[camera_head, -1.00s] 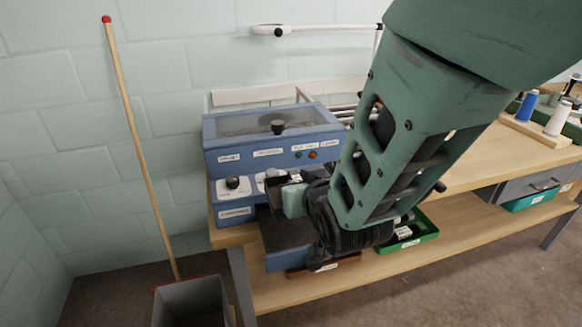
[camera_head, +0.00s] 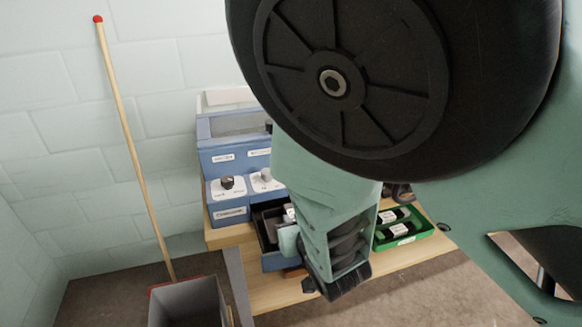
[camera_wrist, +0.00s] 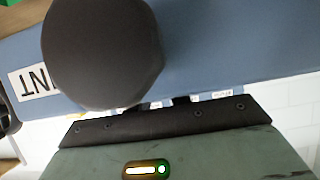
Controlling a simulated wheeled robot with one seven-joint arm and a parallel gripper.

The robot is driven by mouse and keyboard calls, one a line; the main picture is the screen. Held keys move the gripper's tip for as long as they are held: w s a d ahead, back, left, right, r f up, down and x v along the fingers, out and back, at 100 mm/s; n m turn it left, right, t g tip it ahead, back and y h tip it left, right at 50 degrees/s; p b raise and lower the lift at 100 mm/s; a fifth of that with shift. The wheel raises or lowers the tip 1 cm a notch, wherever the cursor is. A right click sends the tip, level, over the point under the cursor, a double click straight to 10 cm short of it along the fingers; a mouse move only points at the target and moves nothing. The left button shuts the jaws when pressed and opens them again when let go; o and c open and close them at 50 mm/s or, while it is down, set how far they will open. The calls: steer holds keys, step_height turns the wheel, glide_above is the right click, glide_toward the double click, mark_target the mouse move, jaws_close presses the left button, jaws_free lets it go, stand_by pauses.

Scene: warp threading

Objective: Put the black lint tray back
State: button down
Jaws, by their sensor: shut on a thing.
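The black lint tray (camera_head: 264,232) shows in the head view as a dark-walled shape low at the front of the blue machine (camera_head: 225,190), partly hidden by my arm. My gripper (camera_head: 290,234) is at its right side, shut on it; its fingertips are hard to make out. In the wrist view a large dark rounded piece (camera_wrist: 103,52) stands close before a blue panel (camera_wrist: 215,45) with a partly covered label (camera_wrist: 35,82) reading "NT". I cannot tell how far the tray sits in the machine.
A wooden bench (camera_head: 262,292) carries the machine. A green tray (camera_head: 405,232) with dark items lies to the right. A grey bin (camera_head: 188,302) and a leaning wooden stick (camera_head: 135,150) stand at the left. My arm covers much of the right side.

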steer(key=shift+f, duration=0.2)
steer(key=c, duration=1.3)
jaws_free()
steer(key=shift+r, duration=0.1)
steer(key=shift+r, duration=0.1)
